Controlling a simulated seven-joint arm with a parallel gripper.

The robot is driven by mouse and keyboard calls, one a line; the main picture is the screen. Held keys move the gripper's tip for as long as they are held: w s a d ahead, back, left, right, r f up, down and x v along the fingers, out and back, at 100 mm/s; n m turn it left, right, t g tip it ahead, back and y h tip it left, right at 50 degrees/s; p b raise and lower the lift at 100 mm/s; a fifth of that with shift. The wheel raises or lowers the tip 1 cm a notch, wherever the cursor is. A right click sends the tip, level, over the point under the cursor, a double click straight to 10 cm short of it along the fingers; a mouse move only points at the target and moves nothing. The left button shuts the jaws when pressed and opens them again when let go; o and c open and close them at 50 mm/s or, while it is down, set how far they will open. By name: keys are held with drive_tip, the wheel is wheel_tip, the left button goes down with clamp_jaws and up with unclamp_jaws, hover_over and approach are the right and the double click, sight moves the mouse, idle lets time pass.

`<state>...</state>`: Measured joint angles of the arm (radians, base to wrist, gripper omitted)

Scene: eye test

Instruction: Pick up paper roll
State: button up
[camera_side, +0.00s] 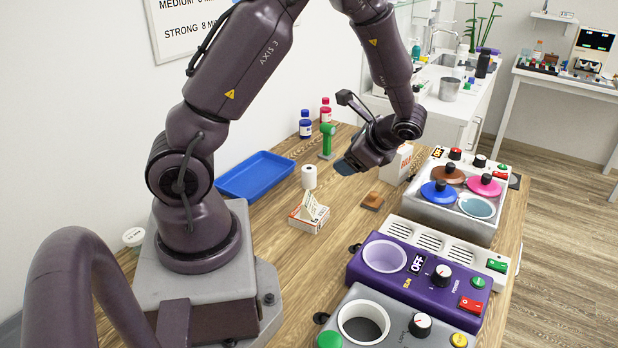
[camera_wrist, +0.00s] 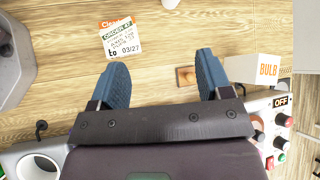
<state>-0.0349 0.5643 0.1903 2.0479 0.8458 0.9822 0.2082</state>
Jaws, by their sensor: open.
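The paper roll (camera_side: 309,177) is a small white cylinder with a dark hole in its top. It stands upright on the wooden table, between the blue tray and my gripper in the side view. In the wrist view a white piece that looks like the roll (camera_wrist: 170,4) is cut off by the top edge. My gripper (camera_side: 347,166) is above the table, to the right of the roll and apart from it.
A blue tray (camera_side: 235,181) lies left, a green-handled object (camera_side: 327,141) stands behind. A wooden block (camera_side: 372,201), a BULB box (camera_side: 396,165) and a purple device (camera_side: 428,290) are to the right.

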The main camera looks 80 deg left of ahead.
sight(313, 177)
drive_tip(key=a+f+m+y, duration=0.1)
drive_tip(key=a+f+m, duration=0.1)
drive_tip(key=f, duration=0.1)
drive_tip(key=a+f+m+g+y, duration=0.1)
drive_tip(key=a+f, duration=0.1)
drive_tip(key=f, duration=0.2)
drive_tip(key=a+f+m+y, duration=0.2)
drive_tip(key=f, duration=0.1)
drive_tip(key=shift+s+a+f+m, duration=0.2)
drive_tip(key=shift+s+m, duration=0.1)
drive_tip(key=shift+s, duration=0.1)
drive_tip(key=x, duration=0.7)
drive_tip(key=shift+s+a+f, duration=0.1)
drive_tip(key=shift+s+f, duration=0.05)
drive_tip(key=shift+x, duration=3)
drive_tip(key=shift+f, duration=0.1)
drive_tip(key=shift+c, duration=0.5)
drive_tip(key=c, duration=0.9)
